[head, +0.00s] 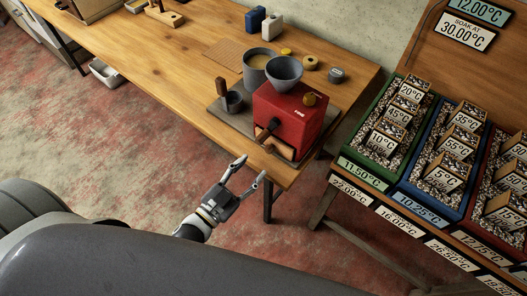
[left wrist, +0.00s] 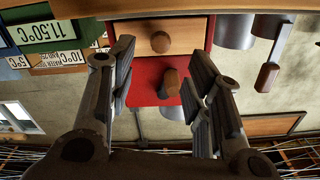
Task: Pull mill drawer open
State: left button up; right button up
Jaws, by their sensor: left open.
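The red mill (head: 288,118) stands on a dark board near the table's right end, with a grey hopper (head: 284,69) on top. Its wooden drawer front (head: 283,150) is low on the side facing me and looks shut. In the left wrist view, which is upside down, the drawer front (left wrist: 190,36) carries a round wooden knob (left wrist: 160,42). My left gripper (head: 249,169) is open and empty, just off the table edge, short of the drawer. Its fingers (left wrist: 163,55) appear either side of the knob, not touching it. My right gripper is not in view.
A wooden crank handle (left wrist: 170,82) hangs close to the drawer. Coloured gravel trays (head: 352,157) fill a stand at the right. The floor before the table is clear.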

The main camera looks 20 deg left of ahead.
aim_at(267, 152)
pick_arm(q)
jog(key=x, duration=0.6)
jog(key=shift+w+p, duration=0.4)
grip_shut()
